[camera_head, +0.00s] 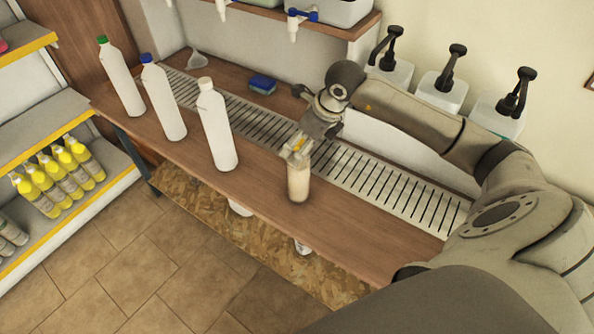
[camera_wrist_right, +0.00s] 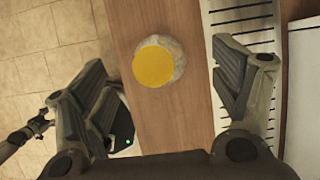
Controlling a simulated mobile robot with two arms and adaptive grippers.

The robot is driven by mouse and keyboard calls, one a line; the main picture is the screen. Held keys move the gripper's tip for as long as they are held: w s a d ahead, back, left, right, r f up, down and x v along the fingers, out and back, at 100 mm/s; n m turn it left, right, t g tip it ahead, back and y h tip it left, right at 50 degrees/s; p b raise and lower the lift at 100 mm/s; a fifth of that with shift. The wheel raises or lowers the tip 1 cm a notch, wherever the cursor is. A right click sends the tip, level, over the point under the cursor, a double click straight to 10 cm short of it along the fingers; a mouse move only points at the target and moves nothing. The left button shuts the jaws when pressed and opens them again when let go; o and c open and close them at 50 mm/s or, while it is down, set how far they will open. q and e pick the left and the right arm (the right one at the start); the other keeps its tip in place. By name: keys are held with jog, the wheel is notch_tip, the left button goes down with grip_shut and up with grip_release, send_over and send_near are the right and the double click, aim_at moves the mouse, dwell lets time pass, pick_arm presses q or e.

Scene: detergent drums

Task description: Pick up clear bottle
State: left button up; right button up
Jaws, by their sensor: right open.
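The clear bottle (camera_head: 298,183) stands upright on the wooden counter, near its front edge. From above in the right wrist view, the bottle shows a round yellow cap (camera_wrist_right: 154,66) and pale shoulders. My right gripper (camera_head: 300,144) is open just above the bottle, pointing down, and partly hides its top in the head view. In the right wrist view, the bottle appears between the two spread fingers, with gaps on both sides. My left gripper is not in view in the head view.
White bottles with green (camera_head: 121,80), blue (camera_head: 164,100) and white (camera_head: 217,127) tops stand left on the counter (camera_head: 340,225). A metal grate (camera_head: 372,184) runs behind. Pump dispensers (camera_head: 443,83) and a blue sponge (camera_head: 262,84) are at the back. Yellow bottles (camera_head: 75,165) fill a shelf at left.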

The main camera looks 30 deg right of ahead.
aim_at(298, 172)
jog(key=shift+w+a+f, duration=0.15)
jog(key=shift+w+f, duration=0.1)
jog(key=shift+f, duration=0.25)
jog(key=shift+w+f, duration=0.2)
jog(key=shift+f, duration=0.05)
jog(key=p+x, duration=0.2)
jog(key=x, duration=0.3)
jog(key=shift+a+f, duration=0.1)
jog(key=shift+a, duration=0.1)
jog(key=shift+s, duration=0.1)
jog(key=c, duration=1.7)
grip_shut()
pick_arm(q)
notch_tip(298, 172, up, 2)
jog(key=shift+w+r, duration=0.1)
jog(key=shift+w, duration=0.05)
